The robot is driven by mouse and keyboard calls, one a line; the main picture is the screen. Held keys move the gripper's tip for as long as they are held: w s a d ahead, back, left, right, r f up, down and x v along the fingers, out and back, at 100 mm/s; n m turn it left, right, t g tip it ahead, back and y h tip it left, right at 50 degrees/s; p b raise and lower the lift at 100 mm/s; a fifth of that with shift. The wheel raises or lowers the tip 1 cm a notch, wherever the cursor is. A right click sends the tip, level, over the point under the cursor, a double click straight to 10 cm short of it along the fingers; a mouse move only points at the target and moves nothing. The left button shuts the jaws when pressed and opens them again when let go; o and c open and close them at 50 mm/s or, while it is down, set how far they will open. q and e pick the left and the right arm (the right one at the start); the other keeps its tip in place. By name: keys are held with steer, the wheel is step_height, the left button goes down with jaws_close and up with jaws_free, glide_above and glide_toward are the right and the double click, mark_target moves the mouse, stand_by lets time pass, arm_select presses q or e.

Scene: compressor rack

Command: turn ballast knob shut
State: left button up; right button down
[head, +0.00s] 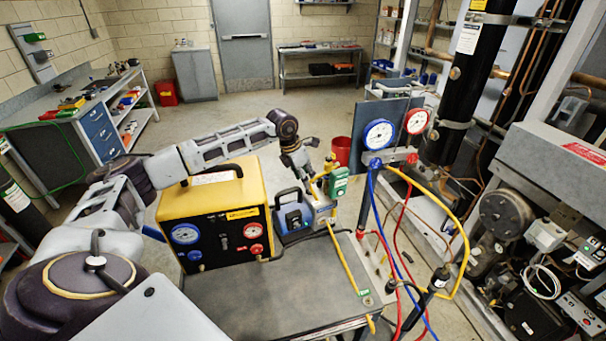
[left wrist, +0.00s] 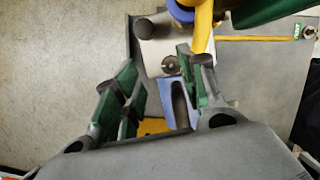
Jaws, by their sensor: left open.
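The vacuum pump (head: 291,237), blue with a dark handle, stands on the cart beside the yellow case. A small round dark knob, apparently the ballast knob (left wrist: 171,65), shows on the pump's pale top (left wrist: 160,48) in the left wrist view. I cannot read its setting. My left gripper (head: 306,178) points down over the pump in the head view. My right gripper is not in view.
The yellow case (head: 214,215) with two gauges is left of the pump. A green device (head: 338,183) and yellow hose (head: 342,262) are close on the pump's right. A gauge manifold (head: 392,158) with coloured hoses stands farther right. The cart top (head: 270,300) in front is mostly clear.

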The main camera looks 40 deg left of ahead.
mark_target(309, 189)
arm_select(q)
steer(key=b+x, duration=0.1)
steer(key=x, duration=0.2)
steer(key=shift+w+d+f, duration=0.1)
steer(key=shift+f, duration=0.2)
steer(key=shift+d+f+b, duration=0.2)
steer(key=shift+f+b, duration=0.6)
steer(key=shift+f, duration=0.1)
steer(key=shift+r, duration=0.1)
steer(key=shift+w+n+p, duration=0.15)
steer(key=shift+n+p, duration=0.15)
steer(key=shift+n, duration=0.2)
steer(key=shift+a+n+y, duration=0.1)
steer(key=shift+n+y, duration=0.3)
steer(key=shift+n, duration=0.5)
steer(key=shift+w+a+r+t+b, duration=0.1)
steer(key=shift+w+t+b, duration=0.2)
